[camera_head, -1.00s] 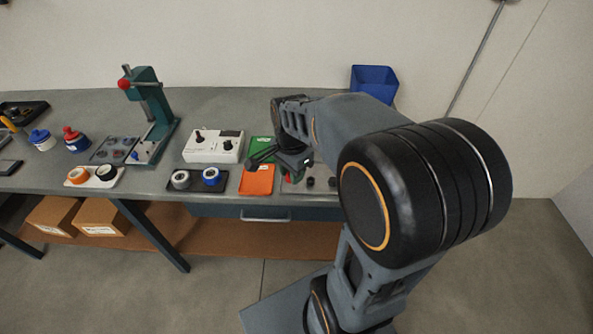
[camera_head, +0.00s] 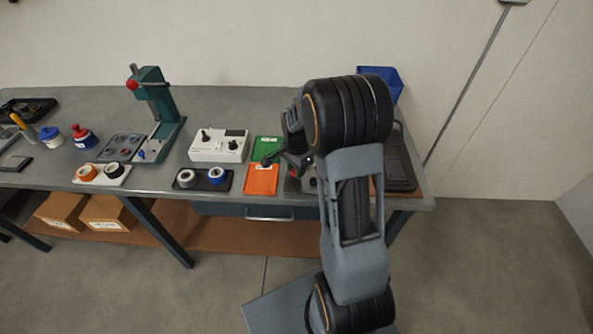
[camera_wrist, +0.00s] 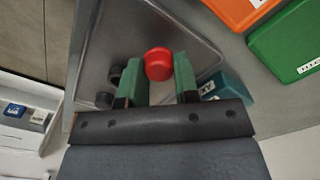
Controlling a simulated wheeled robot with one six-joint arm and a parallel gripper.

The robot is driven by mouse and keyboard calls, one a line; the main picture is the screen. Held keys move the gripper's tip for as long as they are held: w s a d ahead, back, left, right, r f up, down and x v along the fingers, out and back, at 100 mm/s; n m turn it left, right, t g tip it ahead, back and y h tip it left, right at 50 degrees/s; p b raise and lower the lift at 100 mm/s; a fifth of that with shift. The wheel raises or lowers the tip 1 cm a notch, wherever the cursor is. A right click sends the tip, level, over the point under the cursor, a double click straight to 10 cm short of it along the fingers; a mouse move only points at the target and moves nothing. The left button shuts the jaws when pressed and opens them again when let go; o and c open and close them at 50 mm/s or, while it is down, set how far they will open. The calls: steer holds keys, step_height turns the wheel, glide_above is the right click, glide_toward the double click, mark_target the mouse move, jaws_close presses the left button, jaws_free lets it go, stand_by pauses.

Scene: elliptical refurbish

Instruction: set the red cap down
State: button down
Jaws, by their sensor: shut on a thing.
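A red cap (camera_wrist: 159,64) shows in the wrist view between the green finger pads of my gripper (camera_wrist: 160,78), which is shut on it. Behind the cap is a grey metal tray (camera_wrist: 112,30); I cannot tell whether the cap touches it. Dark round caps (camera_wrist: 106,99) are beside my left finger in that view.
An orange mat (camera_head: 261,180) and a green mat (camera_head: 265,149) lie left of my gripper. A white switch box (camera_head: 219,152) and a dark tray with tape rolls (camera_head: 204,186) are further left. A black tray (camera_head: 398,165) and blue bin (camera_head: 391,78) stand at the right.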

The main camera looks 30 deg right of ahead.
steer(key=shift+f, duration=0.75)
steer(key=shift+f, duration=0.2)
steer(key=c, duration=1.1)
jaws_free()
steer(key=shift+c, duration=0.2)
steer(key=shift+r, duration=0.1)
